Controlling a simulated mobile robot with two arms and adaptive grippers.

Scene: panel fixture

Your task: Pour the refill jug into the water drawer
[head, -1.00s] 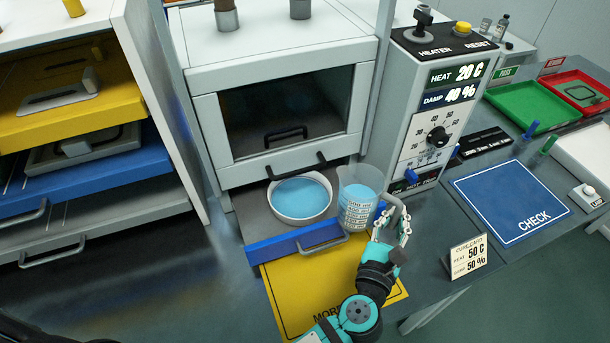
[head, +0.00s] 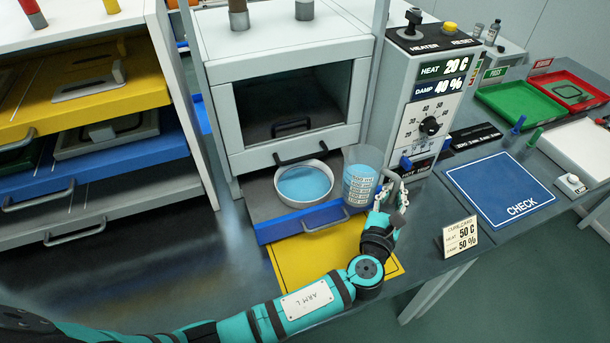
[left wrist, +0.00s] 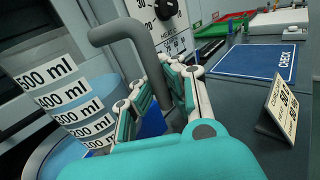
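The refill jug (head: 360,182) is a clear cup with ml marks, a grey handle and blue water in it. It looks about upright at the right end of the open water drawer (head: 300,222), which has a blue front. A round white dish (head: 303,183) with blue water sits in the drawer, left of the jug. My left gripper (head: 388,192) is at the handle. In the left wrist view its fingers (left wrist: 163,100) lie on both sides of the handle and look closed on it. Whether the jug's base touches anything is unclear. My right gripper is not in view.
The heater box (head: 430,100) stands close behind the jug. A cure card (head: 460,237) stands right of my gripper. A yellow mat (head: 300,268) lies in front of the drawer, a blue CHECK mat (head: 500,190) at right. A shelf with drawers (head: 90,150) is at left.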

